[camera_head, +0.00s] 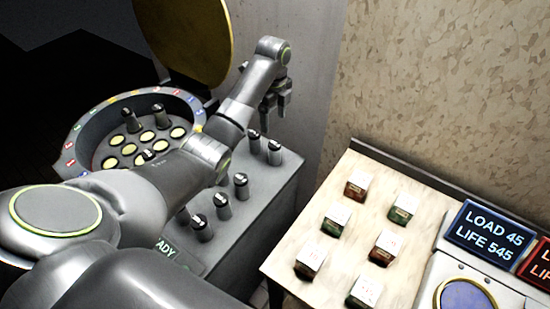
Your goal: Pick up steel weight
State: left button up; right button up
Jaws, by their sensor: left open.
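Several small grey metallic cylinders with dark tops stand on a grey cabinet top; one (274,153) is at its far right corner and another (241,186) is nearer. I cannot tell for sure which of them is the steel weight. My left gripper (276,106) is open and empty, fingers pointing down, above the far end of the cabinet near the corner cylinders. It looks apart from them. My left arm crosses the cabinet and hides part of its top. My right gripper is out of view.
A round tray (72,140) with yellow wells and a few cylinders stands at the left, its yellow lid (190,35) raised. At right, a pale table (300,225) holds several small red and green boxes and a lit display (488,228). A wall stands behind.

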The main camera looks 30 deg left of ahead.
pick_arm(q)
jog(key=b, duration=0.5)
send_over(275, 143)
jog(key=f, duration=0.4)
jog(key=s+f, duration=0.1)
jog(key=f, duration=0.1)
jog(key=shift+f+p, duration=0.55)
jog(key=shift+f, duration=0.35)
jog(key=shift+w+f, duration=0.15)
jog(key=shift+f, duration=1.25)
jog(key=shift+w+f, duration=0.15)
jog(key=shift+f, duration=1.2)
jog(key=shift+c, duration=0.3)
jog(key=shift+w+r, duration=0.1)
grip_shut()
